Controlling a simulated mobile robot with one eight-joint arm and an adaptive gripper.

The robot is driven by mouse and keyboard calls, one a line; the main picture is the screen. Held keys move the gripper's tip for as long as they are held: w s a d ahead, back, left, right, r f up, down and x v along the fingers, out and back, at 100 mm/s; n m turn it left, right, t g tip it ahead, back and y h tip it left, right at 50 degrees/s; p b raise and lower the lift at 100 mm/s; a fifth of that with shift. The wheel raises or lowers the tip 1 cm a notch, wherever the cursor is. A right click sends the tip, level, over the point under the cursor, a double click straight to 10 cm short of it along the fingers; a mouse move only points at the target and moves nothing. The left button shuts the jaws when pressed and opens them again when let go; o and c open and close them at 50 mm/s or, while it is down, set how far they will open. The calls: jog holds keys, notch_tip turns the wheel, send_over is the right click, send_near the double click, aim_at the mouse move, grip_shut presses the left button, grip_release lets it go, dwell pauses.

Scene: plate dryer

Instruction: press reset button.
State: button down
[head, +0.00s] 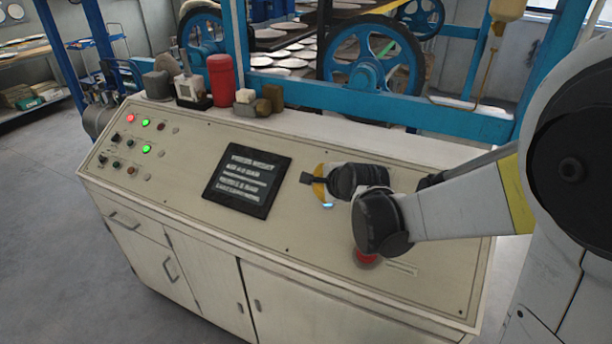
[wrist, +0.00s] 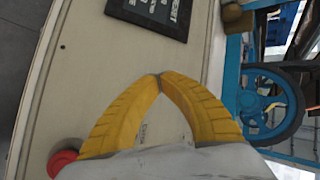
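The control panel (head: 290,215) carries a large red button (head: 367,259) at its right end, partly hidden by my arm in the head view. The same red button (wrist: 66,162) shows at the lower left of the wrist view. A cluster of small buttons and lamps (head: 138,148) sits at the panel's left end. No label says which one is the reset button. My gripper (head: 308,179) is over the panel, right of the dark screen. In the wrist view its yellow fingers (wrist: 157,77) meet at the tips with nothing between them. I cannot tell whether they touch the panel.
The dark screen (head: 247,180) lies mid-panel. A red cylinder (head: 221,80) and several small items stand on the back ledge. Blue machine frames and a blue wheel (head: 373,60) rise behind. The panel surface between screen and left cluster is clear.

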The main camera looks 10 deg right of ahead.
jog(key=shift+w, duration=0.3)
jog(key=shift+d, duration=0.1)
jog(key=w+f+b, duration=0.1)
jog(key=f+b, duration=0.1)
jog(key=w+d+f+b, duration=0.1)
jog(key=f+b, duration=0.1)
jog(key=f, duration=0.1)
jog(key=w+d+f+b, duration=0.1)
jog(key=f+b, duration=0.1)
jog(key=shift+w+d+f, duration=0.25)
jog(key=shift+f, duration=0.1)
jog(key=shift+f, duration=0.1)
dwell(1.3)
jog(key=shift+w+d+f+b, duration=0.15)
jog(key=shift+w+f+b, duration=0.1)
jog(key=shift+b, duration=0.2)
jog(key=shift+w+d+f+b, duration=0.1)
jog(key=shift+d+f+b, duration=0.05)
jog(key=shift+f+b, duration=0.25)
dwell(0.5)
jog(key=shift+r, duration=0.1)
jog(key=shift+s+a+r+p, duration=0.15)
jog(key=shift+s+r+p, duration=0.05)
jog(key=shift+r+p, duration=0.15)
jog(key=shift+s+a+r+p, duration=0.15)
jog(key=shift+r+p, duration=0.1)
jog(key=shift+r, duration=0.1)
